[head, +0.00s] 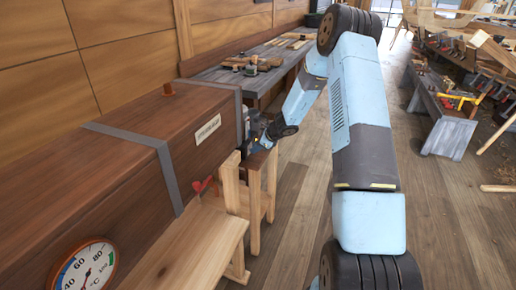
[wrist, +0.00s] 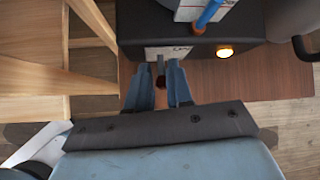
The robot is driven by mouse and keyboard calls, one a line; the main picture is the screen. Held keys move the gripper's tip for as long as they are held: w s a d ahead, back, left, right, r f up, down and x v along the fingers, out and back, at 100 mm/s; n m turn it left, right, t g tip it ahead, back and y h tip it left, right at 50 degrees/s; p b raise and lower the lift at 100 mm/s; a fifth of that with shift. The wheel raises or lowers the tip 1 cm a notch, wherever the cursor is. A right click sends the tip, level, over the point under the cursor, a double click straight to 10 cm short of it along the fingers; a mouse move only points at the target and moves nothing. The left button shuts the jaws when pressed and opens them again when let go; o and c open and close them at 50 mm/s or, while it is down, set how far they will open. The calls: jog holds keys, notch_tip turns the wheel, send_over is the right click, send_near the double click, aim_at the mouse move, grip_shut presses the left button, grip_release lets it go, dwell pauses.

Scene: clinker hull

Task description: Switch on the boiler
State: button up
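The boiler (wrist: 240,52) is a dark box in the wrist view, with a white label on its front face and a glowing amber round lamp (wrist: 225,51) to the right of the label. A small grey lever (wrist: 160,63) sticks out below the label. My gripper (wrist: 160,70) is at this face, its two fingers apart on either side of the lever, with gaps showing. A dark red spot shows between the fingers. In the head view my gripper (head: 256,143) is low beside the stool, and the boiler is mostly hidden behind the arm.
A long wooden box (head: 110,165) with grey straps, a label plate and a dial thermometer (head: 86,268) fills the left. A red handle (head: 203,186) is near its lower edge. A pale bench (head: 190,255) stands in front.

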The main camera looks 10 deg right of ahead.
jog(key=shift+o, duration=1.4)
jog(key=shift+a, duration=0.15)
jog(key=shift+d+r, duration=0.15)
jog(key=shift+d, duration=0.1)
jog(key=v, duration=1.3)
jog(key=shift+s, duration=0.15)
